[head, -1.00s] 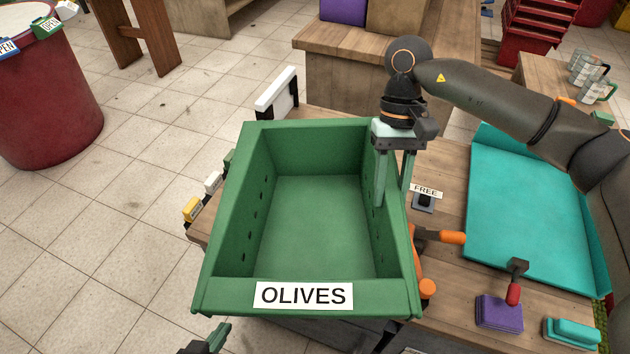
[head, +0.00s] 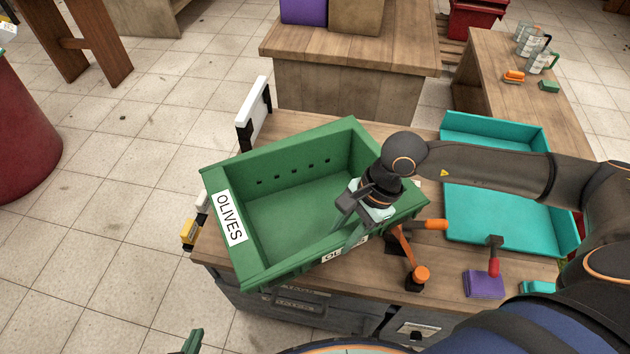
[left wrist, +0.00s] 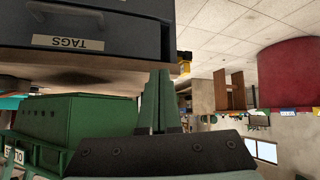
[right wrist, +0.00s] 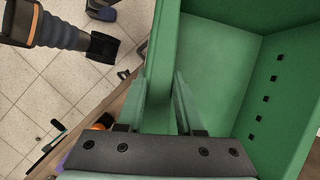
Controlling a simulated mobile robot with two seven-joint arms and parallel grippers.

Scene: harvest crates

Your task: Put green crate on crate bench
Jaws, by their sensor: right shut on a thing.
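The green crate (head: 262,277), labelled OLIVES, is empty and upright. It is turned at an angle over the left part of the near wooden worktop. I cannot tell whether it touches the worktop. My right gripper (head: 352,232) is shut on the crate's near side wall; the right wrist view shows the wall (right wrist: 163,45) between its fingers. My left gripper (left wrist: 160,105) is empty with its fingers together, low at the bottom edge of the head view (head: 193,342). A wooden bench (head: 350,85), possibly the crate bench, stands behind, bearing a purple and a tan box.
A teal tray (head: 500,235), an orange-handled tool (head: 405,250), a red-handled tool (head: 494,258) and a purple block (head: 485,284) lie right of the crate. A white-topped bracket (head: 253,112) stands at the worktop's back left. Floor at left is open.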

